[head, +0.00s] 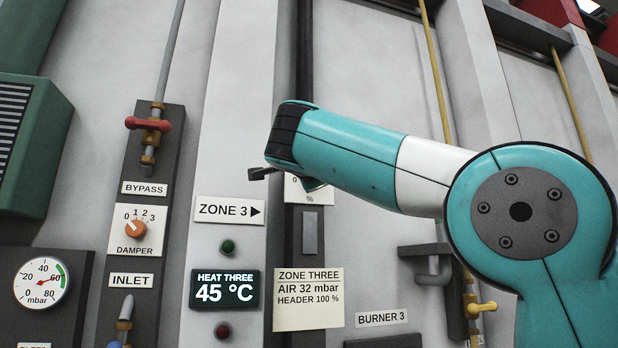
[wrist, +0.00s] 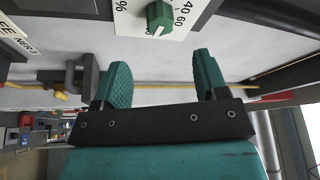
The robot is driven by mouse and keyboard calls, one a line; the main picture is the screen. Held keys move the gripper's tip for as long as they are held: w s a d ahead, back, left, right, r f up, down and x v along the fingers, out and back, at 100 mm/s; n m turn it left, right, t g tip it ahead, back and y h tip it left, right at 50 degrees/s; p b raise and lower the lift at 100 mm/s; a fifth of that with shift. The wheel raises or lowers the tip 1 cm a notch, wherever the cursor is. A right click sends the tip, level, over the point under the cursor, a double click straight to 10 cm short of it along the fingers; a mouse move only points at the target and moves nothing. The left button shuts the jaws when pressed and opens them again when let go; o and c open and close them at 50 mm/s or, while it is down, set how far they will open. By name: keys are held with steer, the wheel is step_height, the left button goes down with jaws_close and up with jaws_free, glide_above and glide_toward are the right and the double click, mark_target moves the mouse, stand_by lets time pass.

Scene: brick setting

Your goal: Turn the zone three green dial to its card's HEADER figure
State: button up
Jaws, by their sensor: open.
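The zone three card (head: 308,313) reads AIR 32 mbar and HEADER 100 %. The green dial (wrist: 160,17) shows at the top of the wrist view on a white scale plate (wrist: 132,22), with 40 and 60 readable. A pale mark on the knob faces the lower edge of that picture; its exact reading is unclear. In the head view my arm hides the knob, and only the plate's lower part (head: 317,193) shows. My gripper (wrist: 162,76) is open and empty, its two green fingers apart and short of the dial in the picture.
An orange damper dial (head: 135,229) and red bypass valve (head: 147,124) stand left of the ZONE 3 sign (head: 229,211). A yellow-handled valve (head: 481,308) is at the right. A grey pipe elbow (head: 434,272) juts out below my arm.

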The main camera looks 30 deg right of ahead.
steer(key=b+v, duration=0.2)
steer(key=v, duration=0.6)
steer(key=shift+s, duration=0.2)
